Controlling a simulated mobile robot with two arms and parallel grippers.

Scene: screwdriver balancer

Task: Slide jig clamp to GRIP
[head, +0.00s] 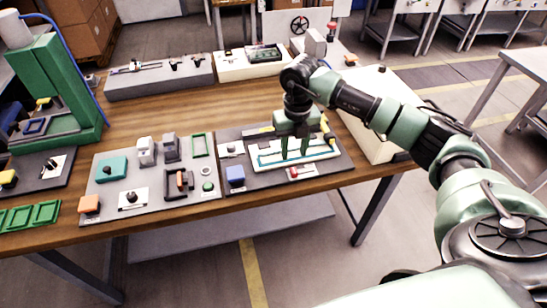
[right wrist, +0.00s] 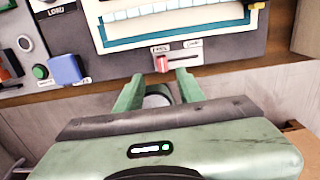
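The jig clamp shows as a small red slider (head: 294,172) on a pale label plate at the front edge of a dark grey panel (head: 335,163). In the right wrist view the red slider (right wrist: 162,63) sits at the left end of its plate, with small words above that are too blurred to read surely. My right gripper (head: 295,156) points down over the panel, with its two green fingers apart. In the right wrist view the open fingers (right wrist: 159,77) lie either side of the slider's line, with nothing held between them. My left gripper is out of view.
A white tray with a blue-edged frame (head: 262,164) lies on the panel behind the slider. A blue block (head: 235,174) stands to its left. Another grey panel (head: 100,208) with blocks and knobs is farther left. A white box (head: 375,150) stands at the right.

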